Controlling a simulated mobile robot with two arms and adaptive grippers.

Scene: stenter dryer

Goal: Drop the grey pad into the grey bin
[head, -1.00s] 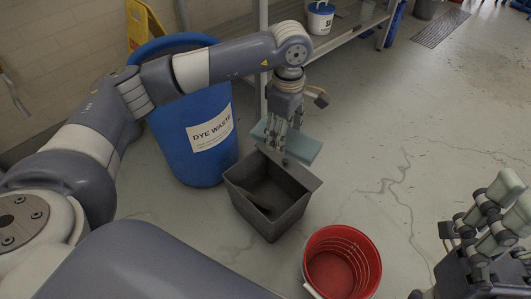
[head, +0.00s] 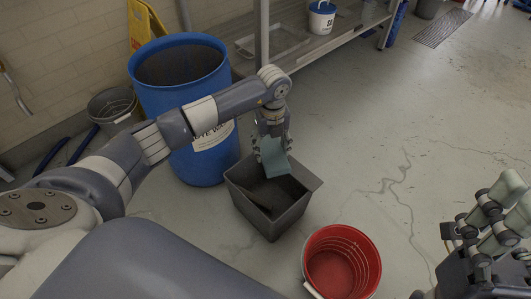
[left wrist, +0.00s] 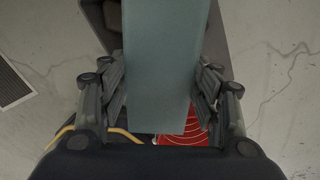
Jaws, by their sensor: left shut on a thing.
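The grey pad (head: 274,158) looks blue-grey and flat. My left gripper (head: 271,142) is shut on it and holds it tilted steeply above the grey bin (head: 238,189). The bin is dark, open-topped and stands on the floor; part of its far rim is hidden behind the pad. In the left wrist view the pad (left wrist: 160,65) lies between both fingers, with part of the bin (left wrist: 232,55) behind it. My right gripper (head: 492,225) shows at the right edge; its jaw state is unclear.
A red bucket (head: 368,261) stands just right and in front of the bin. A blue dye waste drum (head: 195,95) stands behind it to the left, near a grey bucket (head: 112,105). A metal shelf (head: 330,45) is behind.

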